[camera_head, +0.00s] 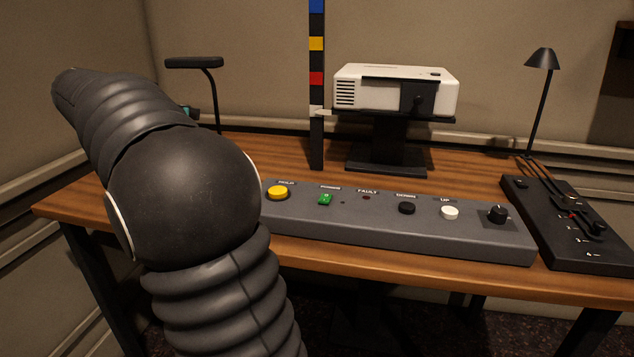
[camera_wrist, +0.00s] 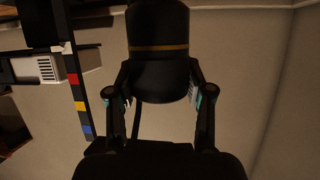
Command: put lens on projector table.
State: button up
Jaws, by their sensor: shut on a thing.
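The lens is a black cylinder (camera_wrist: 158,25) with a thin gold band, large in the upper middle of the wrist view. My gripper (camera_wrist: 157,98) is shut on it, with a finger on each side near its lower end in the picture. In the head view my arm hides most of the gripper and lens; only a small teal bit of the gripper (camera_head: 187,112) shows. The white projector (camera_head: 395,88) stands on a black pedestal platform, the projector table (camera_head: 437,117), at the back of the desk. The projector also shows upside down in the wrist view (camera_wrist: 38,68), left of the lens.
A pole with coloured bands (camera_head: 316,77) stands just left of the projector. A grey button console (camera_head: 400,235) lies along the desk front. A black control box (camera_head: 575,240) and lamp (camera_head: 542,60) are at right. A thin black stand (camera_head: 195,62) rises behind my arm.

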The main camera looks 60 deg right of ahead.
jog(key=shift+w+a+f, duration=0.15)
jog(key=shift+w+f, duration=0.05)
jog(key=shift+w, duration=0.2)
jog(key=shift+w+a+f, duration=0.1)
jog(key=shift+w+f, duration=0.05)
jog(key=shift+w, duration=0.25)
jog(key=w+d+f+b, duration=0.1)
jog(key=w+d, duration=0.3)
jog(key=d, duration=0.4)
jog(key=w+d+f+b, duration=0.2)
jog(key=w+d, duration=0.1)
jog(key=d, duration=0.5)
jog(key=shift+g, duration=0.3)
notch_tip(320, 180, down, 9)
jog(key=shift+w+f+b, duration=0.1)
jog(key=shift+f+b, duration=0.1)
jog(key=shift+b, duration=0.7)
jog(key=shift+f, duration=0.2)
jog(key=o, duration=1.4)
jog(key=shift+o, duration=0.2)
jog(key=shift+r, duration=0.1)
